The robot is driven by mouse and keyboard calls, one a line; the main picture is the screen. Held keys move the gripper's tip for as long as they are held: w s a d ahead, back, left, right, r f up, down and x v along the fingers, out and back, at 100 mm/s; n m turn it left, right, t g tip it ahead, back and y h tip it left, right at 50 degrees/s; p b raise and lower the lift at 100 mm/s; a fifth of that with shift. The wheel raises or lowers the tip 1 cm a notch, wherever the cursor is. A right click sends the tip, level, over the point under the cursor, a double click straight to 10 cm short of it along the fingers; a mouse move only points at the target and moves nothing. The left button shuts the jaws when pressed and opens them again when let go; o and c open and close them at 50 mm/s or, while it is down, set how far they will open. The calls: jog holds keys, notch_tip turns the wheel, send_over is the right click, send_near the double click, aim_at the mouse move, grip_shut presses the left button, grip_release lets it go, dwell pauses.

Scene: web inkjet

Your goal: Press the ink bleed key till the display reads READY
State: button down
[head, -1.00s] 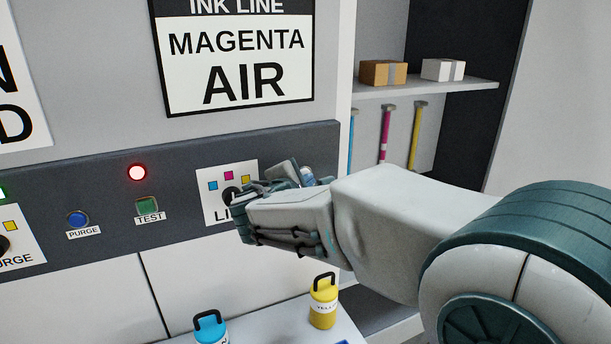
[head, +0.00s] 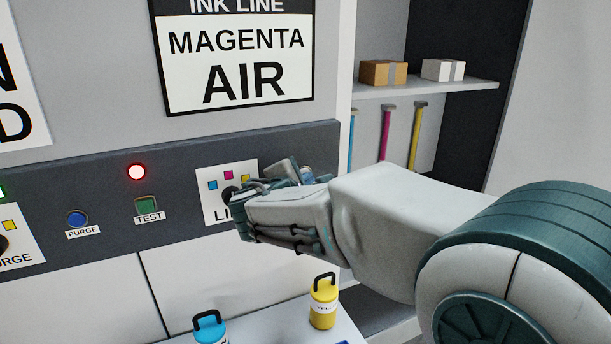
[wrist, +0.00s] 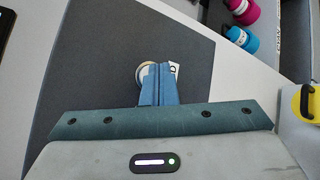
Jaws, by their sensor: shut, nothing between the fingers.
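The display (head: 238,60) above the panel reads INK LINE, MAGENTA, AIR. My gripper (head: 308,175) is at the right part of the dark key panel, its blue fingers mostly hidden behind my wrist in the head view. In the wrist view the fingers (wrist: 158,70) are shut, with nothing between them. Their tips overlap a round pale-rimmed key (wrist: 141,73) with a small white label (wrist: 174,70) beside it. This key may be the ink bleed key; its label is mostly covered. I cannot tell whether the tips touch it.
Left on the panel are a blue PURGE key (head: 77,219), a green TEST key (head: 147,206) and a lit red lamp (head: 137,172). A selector plate (head: 212,207) is partly behind my wrist. Cyan (head: 209,328) and yellow (head: 323,303) bottles stand on a ledge below; a magenta one (wrist: 243,12) shows in the wrist view.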

jog(key=shift+s+d+b, duration=0.3)
jog(key=shift+s, duration=0.35)
jog(key=s, duration=0.1)
jog(key=s+d+b, duration=0.1)
jog(key=s, duration=0.1)
jog(key=s+d, duration=0.1)
jog(key=shift+s+b, duration=0.3)
dwell(0.7)
